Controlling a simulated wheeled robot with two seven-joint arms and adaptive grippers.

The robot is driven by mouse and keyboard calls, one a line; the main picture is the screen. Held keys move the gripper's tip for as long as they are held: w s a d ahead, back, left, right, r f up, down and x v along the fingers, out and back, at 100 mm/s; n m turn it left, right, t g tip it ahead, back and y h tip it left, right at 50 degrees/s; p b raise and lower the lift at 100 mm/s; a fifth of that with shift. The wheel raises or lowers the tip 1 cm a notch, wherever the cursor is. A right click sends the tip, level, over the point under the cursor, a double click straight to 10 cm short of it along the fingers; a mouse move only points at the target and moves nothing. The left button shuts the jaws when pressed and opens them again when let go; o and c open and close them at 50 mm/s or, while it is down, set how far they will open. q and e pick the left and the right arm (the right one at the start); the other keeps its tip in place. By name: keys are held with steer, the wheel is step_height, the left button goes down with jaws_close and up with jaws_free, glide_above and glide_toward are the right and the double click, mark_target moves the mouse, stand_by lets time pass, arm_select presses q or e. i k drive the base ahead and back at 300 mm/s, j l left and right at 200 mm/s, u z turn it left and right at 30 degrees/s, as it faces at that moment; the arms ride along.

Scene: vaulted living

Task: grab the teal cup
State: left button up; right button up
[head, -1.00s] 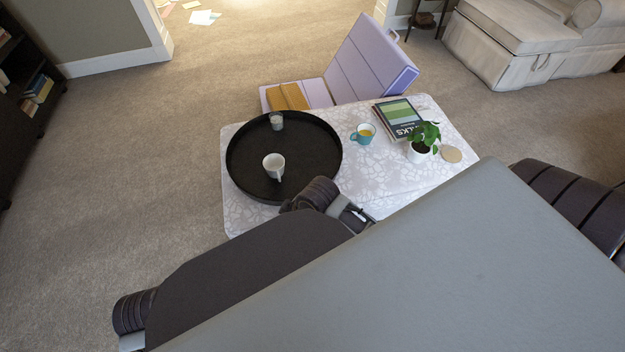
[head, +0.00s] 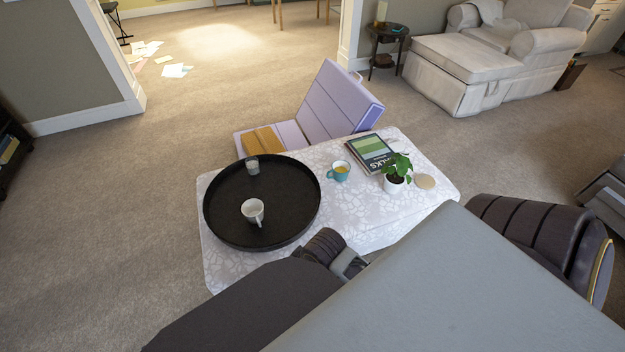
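The teal cup (head: 339,172) stands upright on the white patterned table (head: 385,218), right of the black round tray (head: 213,225), with something yellow inside. Its handle points left. My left arm reaches in from below, its wrist end (head: 348,262) showing near the table's front edge, nearer to me than the cup and apart from it. Its fingers are hidden, so I cannot see whether that gripper is open or shut. Dark links of my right arm show at the right, but its gripper is not visible.
A white mug (head: 253,211) and a small grey-white cup (head: 252,166) stand on the tray. Books (head: 371,152), a potted plant (head: 397,173) and a round coaster (head: 425,181) lie right of the teal cup.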

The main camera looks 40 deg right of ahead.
mark_target(341, 170)
steer(key=z, duration=1.45)
steer(key=i+l+z, duration=0.3)
steer(key=i+l, duration=0.4)
steer(key=i, duration=0.15)
